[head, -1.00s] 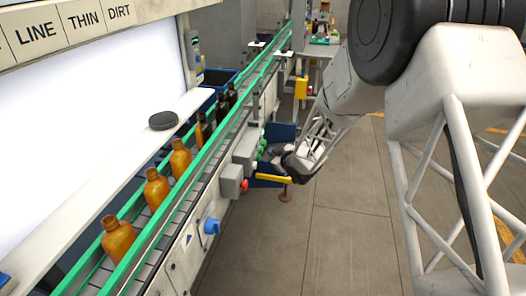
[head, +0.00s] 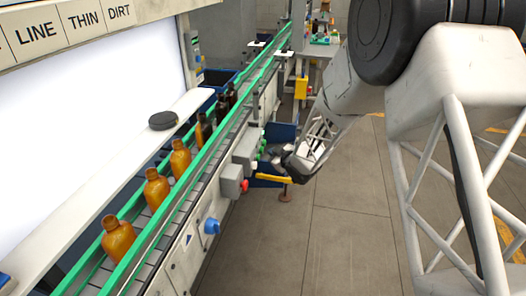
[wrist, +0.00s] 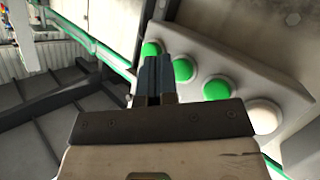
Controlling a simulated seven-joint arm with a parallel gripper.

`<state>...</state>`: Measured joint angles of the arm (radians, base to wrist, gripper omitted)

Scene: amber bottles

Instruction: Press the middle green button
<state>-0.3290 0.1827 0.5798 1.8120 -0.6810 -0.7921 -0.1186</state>
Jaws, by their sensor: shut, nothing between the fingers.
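In the wrist view, a pale button box carries three green buttons in a slanting row: one at the upper left (wrist: 151,48), the middle green button (wrist: 184,70), and one further right (wrist: 217,88). My gripper (wrist: 158,60) is shut and empty. Its dark fingertips appear between the upper-left button and the middle one, partly covering their edges. I cannot tell whether they touch the box. In the head view, my gripper (head: 274,157) is beside the green buttons (head: 262,148) on the conveyor's side, which show only small.
A whitish round button (wrist: 265,115) sits at the row's lower right. A grey box with a red button (head: 244,186) and a blue knob (head: 211,227) are nearer along the conveyor. Amber bottles (head: 118,238) stand on the belt between green rails. The floor at right is clear.

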